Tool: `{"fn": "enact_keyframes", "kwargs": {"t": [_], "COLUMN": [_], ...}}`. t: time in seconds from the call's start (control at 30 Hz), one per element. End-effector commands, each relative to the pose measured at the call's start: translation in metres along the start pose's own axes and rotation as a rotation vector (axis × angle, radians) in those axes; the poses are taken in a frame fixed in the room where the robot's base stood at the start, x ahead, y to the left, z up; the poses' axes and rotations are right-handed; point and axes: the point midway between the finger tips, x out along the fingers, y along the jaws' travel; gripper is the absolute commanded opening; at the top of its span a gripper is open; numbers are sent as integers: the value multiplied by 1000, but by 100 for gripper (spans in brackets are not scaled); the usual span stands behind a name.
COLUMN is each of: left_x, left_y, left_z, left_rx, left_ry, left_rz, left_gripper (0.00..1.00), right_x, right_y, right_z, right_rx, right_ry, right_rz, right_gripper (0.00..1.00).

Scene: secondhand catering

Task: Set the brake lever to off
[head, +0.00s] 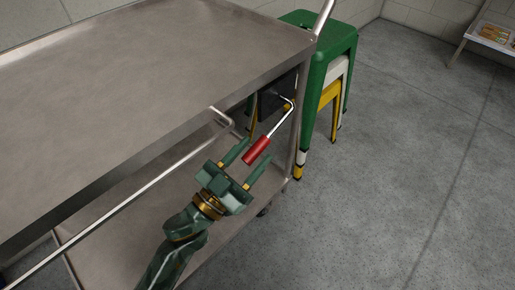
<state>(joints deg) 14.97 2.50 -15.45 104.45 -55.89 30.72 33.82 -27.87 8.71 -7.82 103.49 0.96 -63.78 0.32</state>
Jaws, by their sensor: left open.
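The brake lever (257,149) has a red grip on a bent metal rod. The rod runs up and right to a dark box (271,101) under the top of the steel cart (160,60). The lever slants down and left from the box. My left gripper (250,164) is open, with its green fingers on either side of the red grip's lower end. I cannot tell whether a finger touches the grip. My right gripper is not in view.
The cart's front rail (120,203) runs along its near side, left of my gripper. Stacked green, white and yellow stools (341,45) stand just behind the cart's right end. A low rack (490,38) stands at the far right. The grey floor on the right is clear.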

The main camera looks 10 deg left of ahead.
Motion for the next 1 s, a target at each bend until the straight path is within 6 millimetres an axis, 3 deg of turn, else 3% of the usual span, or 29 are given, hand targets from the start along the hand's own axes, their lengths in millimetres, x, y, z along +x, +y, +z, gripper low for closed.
{"fn": "enact_keyframes", "kwargs": {"t": [0.2,0.47,0.63,0.83,1.0], "left_x": [19,21,21,21,23], "left_y": [0,0,0,0,-1], "left_z": [1,0,0,-1,-7], "left_rx": [0,0,0,0,2], "left_ry": [-1,-1,-1,-3,-19], "left_rz": [0,0,0,1,5], "left_gripper": [43,43,1,0,0], "right_x": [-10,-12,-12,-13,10], "right_y": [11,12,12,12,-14], "right_z": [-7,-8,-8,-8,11], "right_rx": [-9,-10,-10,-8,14], "right_ry": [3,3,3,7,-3], "right_rz": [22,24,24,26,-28], "right_gripper": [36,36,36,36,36]}}
